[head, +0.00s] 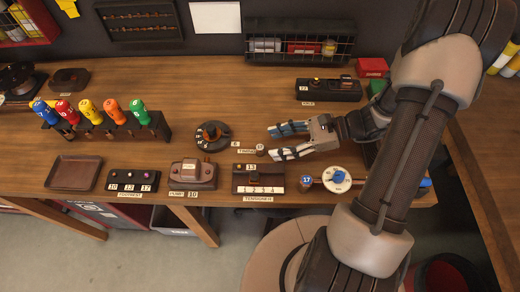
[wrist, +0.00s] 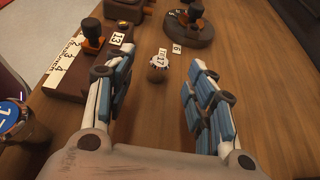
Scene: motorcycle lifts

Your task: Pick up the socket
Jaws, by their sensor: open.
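A small round grey-brown piece that looks like the socket (head: 261,150) stands on the wooden bench, just beyond the fingertips of my gripper (head: 273,141). In the wrist view the socket (wrist: 158,72) has a pale top with dark marks and lies ahead of the fingers, between their lines. My gripper (wrist: 155,75) is open and empty, its two blue-padded fingers spread apart. The socket appears apart from both fingers.
A dark round stand (head: 213,136) is left of the socket. A numbered tensioner block (head: 258,179) lies in front, and a white dial (head: 336,179) to its right. A row of coloured-handled tools (head: 100,118) stands at left. Bare bench lies behind the socket.

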